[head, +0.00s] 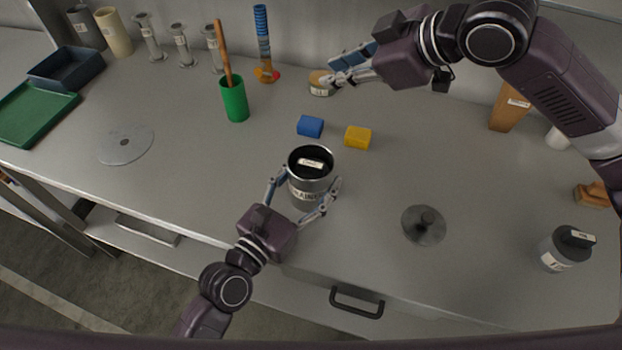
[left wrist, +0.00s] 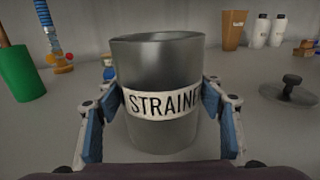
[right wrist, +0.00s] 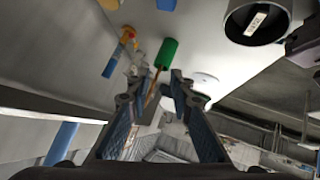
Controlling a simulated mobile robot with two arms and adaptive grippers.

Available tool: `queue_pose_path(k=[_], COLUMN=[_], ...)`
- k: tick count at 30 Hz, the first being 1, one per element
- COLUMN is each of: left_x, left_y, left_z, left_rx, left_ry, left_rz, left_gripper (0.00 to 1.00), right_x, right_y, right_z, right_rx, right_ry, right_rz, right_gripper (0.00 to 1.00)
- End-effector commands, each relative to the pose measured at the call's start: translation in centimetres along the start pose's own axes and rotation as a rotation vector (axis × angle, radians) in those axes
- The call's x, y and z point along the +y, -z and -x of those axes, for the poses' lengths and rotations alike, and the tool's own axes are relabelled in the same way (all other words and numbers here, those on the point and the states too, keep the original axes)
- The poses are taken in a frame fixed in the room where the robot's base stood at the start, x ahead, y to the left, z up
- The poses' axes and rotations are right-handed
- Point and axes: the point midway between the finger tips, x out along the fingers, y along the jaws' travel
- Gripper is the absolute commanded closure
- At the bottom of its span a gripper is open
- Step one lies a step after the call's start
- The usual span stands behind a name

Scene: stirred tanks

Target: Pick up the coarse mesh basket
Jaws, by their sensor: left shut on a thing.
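A grey metal cylinder (head: 311,186) stands upright on the bench, and its label reads "STRAINE" with the rest cut off in the left wrist view (left wrist: 165,60). My left gripper (head: 308,179) is shut on it, one finger on each side at label height. Inside its dark mouth sits a dark thing with a white tag (head: 311,163), also seen in the right wrist view (right wrist: 256,20); I cannot tell whether this is the coarse mesh basket, and no mesh shows.
A blue block (head: 310,126) and a yellow block (head: 358,137) lie behind the cylinder. A green cup (head: 235,100) holds a brown stick. A grey lidded disc (head: 423,225) and a dark-lidded jar (head: 561,250) are on the right.

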Motion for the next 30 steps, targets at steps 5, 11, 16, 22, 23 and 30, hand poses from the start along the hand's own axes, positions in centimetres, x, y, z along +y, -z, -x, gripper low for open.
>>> queue_pose_path(k=[5, 11, 16, 22, 23, 30], left_x=[0.0, 0.0, 0.0, 0.0, 0.0, 0.0], left_y=[0.0, 0.0, 0.0, 0.0, 0.0, 0.0], left_z=[0.0, 0.0, 0.0, 0.0, 0.0, 0.0], left_rx=[0.000, 0.000, 0.000, 0.001, 0.001, 0.001], left_ry=[0.000, 0.000, 0.000, 0.000, 0.000, 0.000], left_rz=[0.000, 0.000, 0.000, 0.000, 0.000, 0.000], left_gripper=[0.66, 0.66, 0.66, 0.66, 0.66, 0.66], right_x=[6.6, 11.7, 13.2, 11.3, 10.7, 4.1], right_y=[2.2, 4.6, 6.3, 7.7, 7.8, 6.9], right_z=[1.0, 4.8, 8.8, 12.5, 12.8, 13.0], right_rx=[0.182, 0.336, 0.419, 0.469, 0.472, 0.474], right_ry=[-0.272, -0.573, -0.800, -1.005, -1.028, -1.117], right_rz=[0.136, 0.374, 0.641, 1.020, 1.084, 1.628], right_gripper=[0.80, 0.80, 0.80, 0.80, 0.80, 0.80])
